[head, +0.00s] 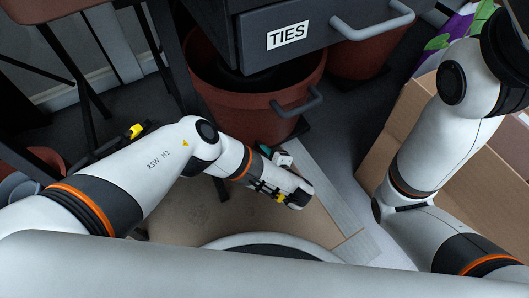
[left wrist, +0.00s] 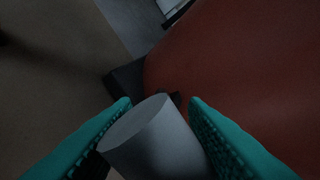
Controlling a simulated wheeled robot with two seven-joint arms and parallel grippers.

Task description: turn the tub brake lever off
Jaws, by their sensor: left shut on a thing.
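The large terracotta tub (head: 235,108) stands on the floor under the drawer and fills the right of the left wrist view (left wrist: 240,60). A grey cylinder (left wrist: 155,140), which looks like the brake lever, sits between the teal fingers of my left gripper (head: 272,155) low by the tub. In the left wrist view the fingers of the left gripper (left wrist: 160,104) lie on both sides of it, shut on it. In the head view the lever is mostly hidden by the gripper. My right arm is at the right; its gripper is out of view.
A dark drawer labelled TIES (head: 288,36) with a grey handle overhangs the tub. A grey handle (head: 300,103) sticks out at the tub's front. A cardboard box (head: 425,125) stands at right. A second tub (head: 358,58) is behind.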

